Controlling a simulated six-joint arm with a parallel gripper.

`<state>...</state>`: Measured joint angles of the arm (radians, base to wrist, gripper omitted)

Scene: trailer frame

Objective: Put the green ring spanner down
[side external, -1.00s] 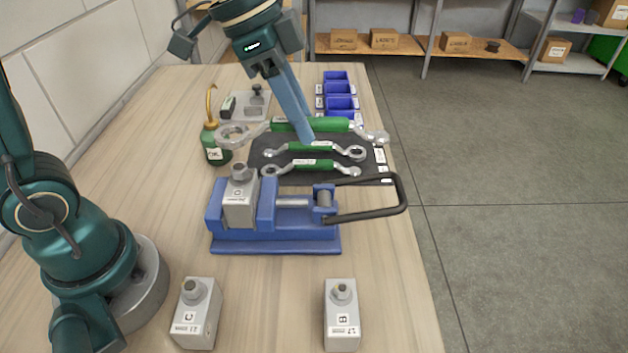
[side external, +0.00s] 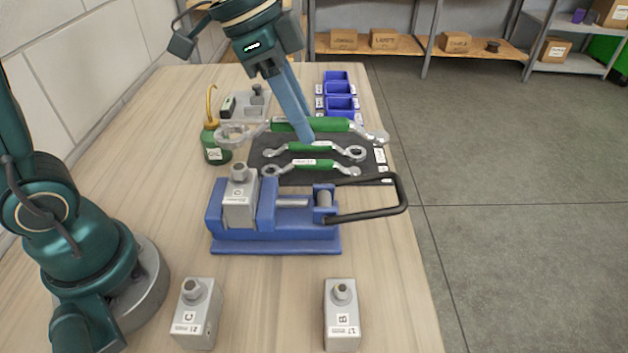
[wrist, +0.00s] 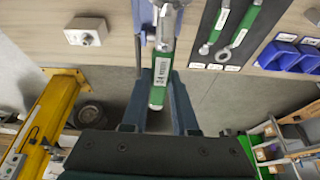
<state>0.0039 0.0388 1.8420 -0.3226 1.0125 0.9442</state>
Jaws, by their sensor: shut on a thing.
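A large green ring spanner (side external: 335,125) with silver ends lies crosswise in my gripper (side external: 306,135), at the far edge of the dark mat (side external: 376,170). The near finger covers part of its green handle. I cannot tell whether the spanner touches the mat. In the wrist view the labelled green handle (wrist: 160,78) is between the two fingers, and its far end is cut off at the top. My gripper is shut on it. Two smaller green spanners lie on the mat, the middle one (side external: 322,147) and the near one (side external: 315,164).
A blue vise (side external: 290,235) holding a grey block stands nearer, its black handle (side external: 365,216) reaching right. A green oil can (side external: 215,150) stands left of the mat. Blue bins (side external: 340,88) and a grey tray (side external: 245,112) are behind. Two grey blocks stand in front.

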